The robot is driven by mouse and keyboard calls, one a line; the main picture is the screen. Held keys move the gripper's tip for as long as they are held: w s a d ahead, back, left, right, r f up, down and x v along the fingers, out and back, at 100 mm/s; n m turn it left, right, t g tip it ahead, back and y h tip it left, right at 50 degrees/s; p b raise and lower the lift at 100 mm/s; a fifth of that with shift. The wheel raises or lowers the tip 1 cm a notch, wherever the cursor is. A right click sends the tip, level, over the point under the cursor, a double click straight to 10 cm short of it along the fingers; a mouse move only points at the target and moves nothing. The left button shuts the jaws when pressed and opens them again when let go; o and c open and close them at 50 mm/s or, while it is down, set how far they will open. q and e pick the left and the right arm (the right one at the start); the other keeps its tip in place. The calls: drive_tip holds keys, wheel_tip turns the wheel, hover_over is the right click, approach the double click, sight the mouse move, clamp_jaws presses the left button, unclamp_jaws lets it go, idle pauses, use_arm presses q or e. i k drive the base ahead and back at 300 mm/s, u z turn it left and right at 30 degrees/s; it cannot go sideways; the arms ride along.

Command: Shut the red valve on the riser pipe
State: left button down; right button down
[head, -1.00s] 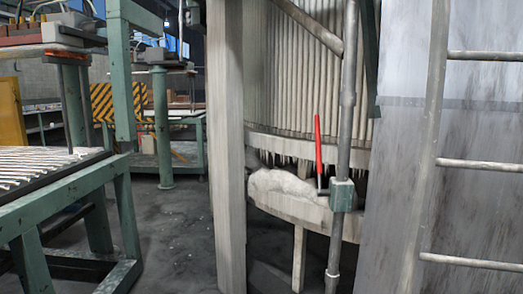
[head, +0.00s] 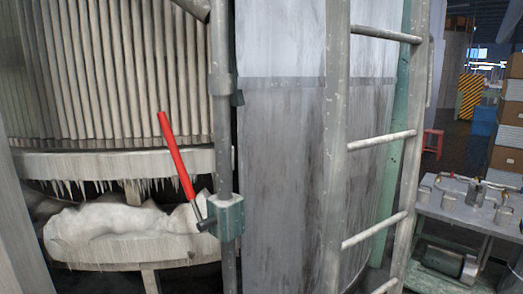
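The red valve handle (head: 176,152) is a long lever in the head view, left of centre. It tilts up and to the left from a dark stem at the green valve body (head: 229,217). The valve body sits on the grey vertical riser pipe (head: 222,130). The handle stands nearer upright than level, at an angle to the pipe. Neither of my grippers shows in the view.
A ladder (head: 336,150) stands right of the pipe, before a large grey tank wall (head: 285,150). Behind the handle are an icicle-hung ledge (head: 110,163) and a white-heaped trough (head: 120,248). A metal table (head: 465,207) and stacked boxes (head: 508,135) stand far right.

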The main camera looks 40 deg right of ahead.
sight(202, 227)
drive_tip(key=z, duration=0.75)
drive_tip(key=i, duration=0.7)
drive_tip(key=z, duration=0.55)
